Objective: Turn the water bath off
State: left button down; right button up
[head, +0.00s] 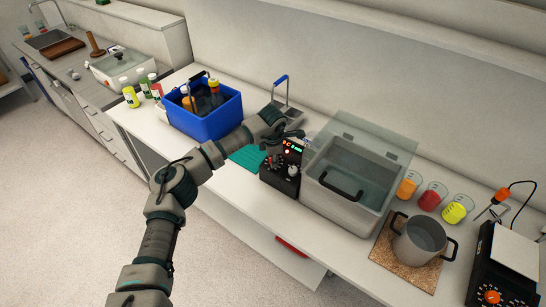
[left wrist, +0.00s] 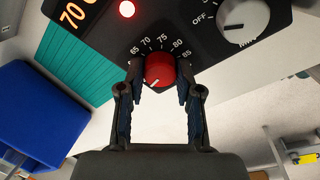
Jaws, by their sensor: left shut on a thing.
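The water bath (head: 340,204) is a grey tank of clear water with its transparent lid raised at the back. Its black control panel (head: 271,181) faces the front left. In the left wrist view the panel shows a lit display (left wrist: 75,14) reading 70, a lit red lamp (left wrist: 127,9), a red temperature knob (left wrist: 159,69) with marks from 65 to 85, and a grey knob (left wrist: 243,18) marked OFF. Where the grey knob points is hard to tell. My left gripper (left wrist: 160,88) is shut on the red knob, one finger on each side. My right gripper is out of view.
A blue crate (head: 205,123) with bottles stands left of the bath, with a teal mat (head: 247,157) between. To the right are several beakers of coloured liquid, a steel pot (head: 420,242) on a cork mat, and a black hotplate (head: 505,262).

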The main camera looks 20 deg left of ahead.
pick_arm(q)
jog(key=n+p, duration=0.1)
jog(key=n, duration=0.5)
jog(key=shift+w+r+g+h+p, duration=0.1)
jog(key=shift+r+g+h+p, duration=0.05)
jog(key=shift+g+h+p, duration=0.2)
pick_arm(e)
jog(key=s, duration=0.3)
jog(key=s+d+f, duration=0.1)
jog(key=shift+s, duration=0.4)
pick_arm(q)
jog(key=c, duration=0.8)
grip_release()
jog(key=shift+o, duration=0.2)
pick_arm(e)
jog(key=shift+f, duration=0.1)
pick_arm(q)
notch_tip(320, 180, up, 12)
jog(key=s, duration=0.1)
jog(key=shift+s+a+f, duration=0.15)
jog(key=shift+f, duration=0.05)
